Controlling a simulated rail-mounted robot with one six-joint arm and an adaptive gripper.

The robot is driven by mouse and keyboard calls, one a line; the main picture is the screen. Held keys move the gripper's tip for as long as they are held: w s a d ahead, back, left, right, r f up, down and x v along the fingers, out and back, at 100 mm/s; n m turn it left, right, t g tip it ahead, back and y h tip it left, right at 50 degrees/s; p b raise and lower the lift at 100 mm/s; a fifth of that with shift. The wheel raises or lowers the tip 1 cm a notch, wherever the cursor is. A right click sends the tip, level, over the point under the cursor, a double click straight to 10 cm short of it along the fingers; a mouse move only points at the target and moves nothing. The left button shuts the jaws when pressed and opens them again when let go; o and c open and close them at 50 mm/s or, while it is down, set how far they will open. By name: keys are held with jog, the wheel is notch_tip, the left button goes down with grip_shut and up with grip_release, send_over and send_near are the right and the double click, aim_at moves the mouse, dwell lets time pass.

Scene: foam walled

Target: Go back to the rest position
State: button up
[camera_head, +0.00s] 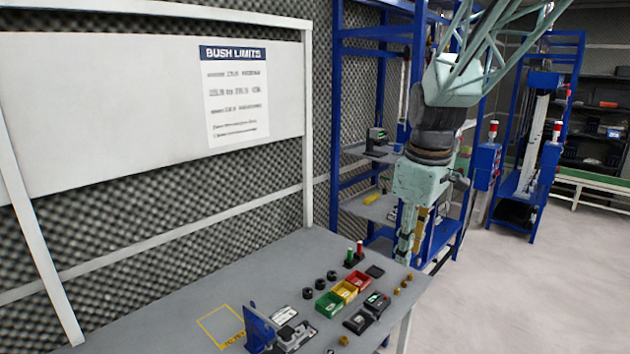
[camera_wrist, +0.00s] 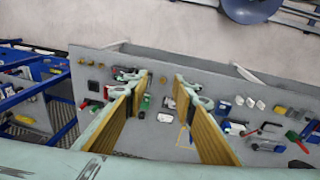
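My gripper (camera_head: 412,240) hangs from my pale green arm beyond the right end of the grey workbench (camera_head: 190,308) in the head view. In the wrist view my gripper (camera_wrist: 162,82) shows two fingers with ribbed gold pads, spread well apart. Nothing is held between them. The bench top (camera_wrist: 150,138) with its small parts lies beyond the fingertips in that view. In the head view the fingertips are hard to make out against the blue rack.
The bench holds green, yellow and red bins (camera_head: 343,295), a blue fixture (camera_head: 258,326) and a yellow marked square (camera_head: 220,326). A blue rack (camera_head: 345,120) stands behind my arm. A white board (camera_head: 130,90) rises behind the bench. Open floor (camera_head: 530,290) lies at right.

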jog(key=s+r+m+t+b, duration=0.1)
jog(key=s+r+m+b, duration=0.15)
jog(key=s, duration=0.65)
jog(key=s+r+m+b, duration=0.1)
jog(key=s+r+m, duration=0.15)
jog(key=s, duration=0.65)
jog(key=s+f+m+b, duration=0.2)
jog(key=s, duration=0.8)
jog(key=s+f+m+t+b, duration=0.1)
jog(key=s+f+m+b, duration=0.1)
jog(key=s, duration=0.8)
jog(key=shift+s+a+f+m, duration=0.15)
jog(key=shift+s+a+m, duration=0.25)
